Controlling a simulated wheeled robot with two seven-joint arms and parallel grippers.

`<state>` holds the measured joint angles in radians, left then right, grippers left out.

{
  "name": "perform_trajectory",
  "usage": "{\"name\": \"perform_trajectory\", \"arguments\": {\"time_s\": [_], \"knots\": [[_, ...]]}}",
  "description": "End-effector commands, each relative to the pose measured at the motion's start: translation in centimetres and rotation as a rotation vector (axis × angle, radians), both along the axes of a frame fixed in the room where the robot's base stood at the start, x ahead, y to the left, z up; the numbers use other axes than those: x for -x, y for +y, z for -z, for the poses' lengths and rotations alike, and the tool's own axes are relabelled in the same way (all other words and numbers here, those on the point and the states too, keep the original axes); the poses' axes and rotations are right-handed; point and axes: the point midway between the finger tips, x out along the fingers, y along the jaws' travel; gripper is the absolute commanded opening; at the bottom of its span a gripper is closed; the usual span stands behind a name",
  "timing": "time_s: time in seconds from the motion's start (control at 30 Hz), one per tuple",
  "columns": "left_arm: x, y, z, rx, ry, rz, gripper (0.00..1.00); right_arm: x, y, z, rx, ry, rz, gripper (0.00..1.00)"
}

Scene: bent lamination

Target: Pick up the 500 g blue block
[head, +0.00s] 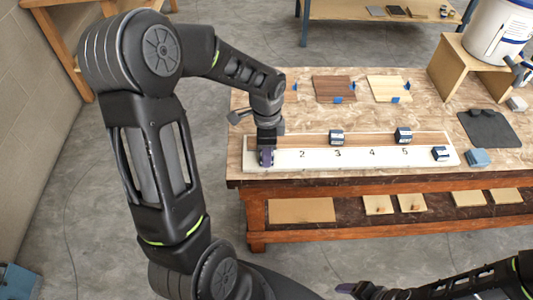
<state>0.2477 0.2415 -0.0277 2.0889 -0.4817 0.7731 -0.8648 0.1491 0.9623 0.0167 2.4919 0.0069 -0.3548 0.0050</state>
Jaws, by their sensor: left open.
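Dark blue blocks with pale labels sit along a white numbered board (320,155): one block (337,137) above number 3, one block (403,135) near number 5, and one block (440,154) at the right end. A plain lighter blue block (477,158) lies on the table just right of the board. The labels are too small to read, so I cannot tell which block is 500 g. My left gripper (267,157) is open, pointing down at the board's left end, left of number 2. It hides what is beneath it. My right gripper (357,289) shows partly at the bottom edge, away from the table.
A wooden strip (380,139) runs along the board's back. Two wood panels (333,88) (388,88) with blue clamps lie behind it. A dark mat (486,128) and a wooden stand (470,72) with a white bucket (497,30) occupy the right side.

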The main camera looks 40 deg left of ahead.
Motion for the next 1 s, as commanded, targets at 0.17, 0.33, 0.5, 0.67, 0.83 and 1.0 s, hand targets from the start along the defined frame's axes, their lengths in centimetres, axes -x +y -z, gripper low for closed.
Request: {"name": "perform_trajectory", "arguments": {"time_s": [0.17,0.33,0.5,0.67,0.83,1.0], "knots": [[0.04,0.02,0.97,0.0,0.0,0.001,0.42,0.03,-0.01,-0.08,0.001,0.001,0.001,0.72],[0.03,0.02,0.95,0.0,0.0,0.0,0.42,0.03,-0.02,-0.06,0.001,0.001,0.001,0.72],[0.01,0.02,0.93,0.0,0.0,0.0,0.42,0.03,-0.01,-0.06,0.001,0.001,0.0,0.72],[0.01,0.02,0.92,0.0,0.0,0.0,0.42,0.02,-0.01,-0.07,0.0,0.001,0.0,0.72],[0.01,0.02,0.91,0.0,0.0,0.0,0.3,0.02,-0.01,-0.07,0.0,0.0,0.0,0.72],[0.01,0.02,0.91,0.0,0.0,0.0,0.16,0.02,0.0,-0.07,0.0,0.0,0.0,0.72]]}}
